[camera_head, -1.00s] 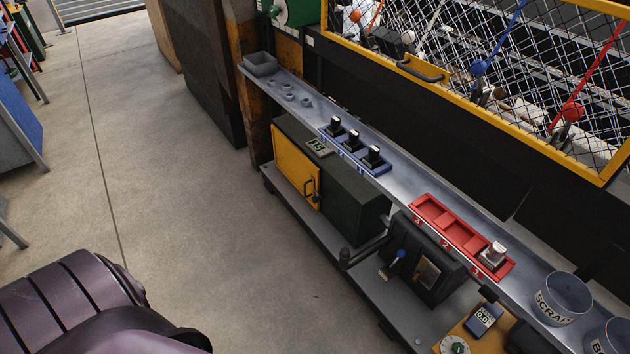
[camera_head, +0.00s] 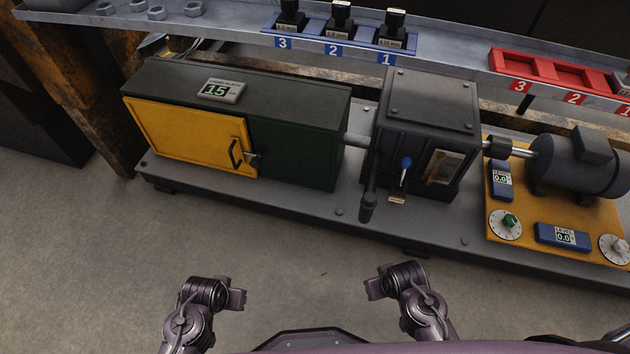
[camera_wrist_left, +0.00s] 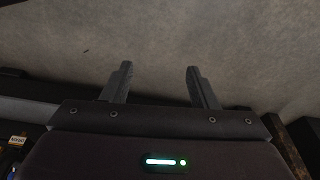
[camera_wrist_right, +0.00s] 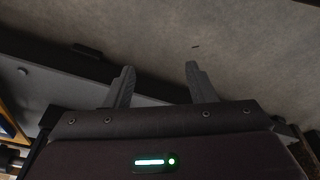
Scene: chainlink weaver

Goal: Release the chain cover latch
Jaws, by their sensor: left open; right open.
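The chain cover is a yellow door (camera_head: 180,135) on the front of a dark green box (camera_head: 300,145), in the head view. It looks closed. A black handle (camera_head: 235,152) stands near its right edge. A small latch piece (camera_head: 252,155) sits beside the handle where yellow meets green. My left gripper (camera_wrist_left: 160,68) is open and empty over bare floor, low in front of the machine. My right gripper (camera_wrist_right: 160,68) is also open and empty, to the right of it. Both are well apart from the cover and latch.
A black gearbox (camera_head: 425,105) with a lever (camera_head: 368,195) stands right of the green box. A motor (camera_head: 580,165) and dials on an orange plate (camera_head: 525,215) are farther right. A shelf (camera_head: 225,22) overhangs above. The floor in front is clear.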

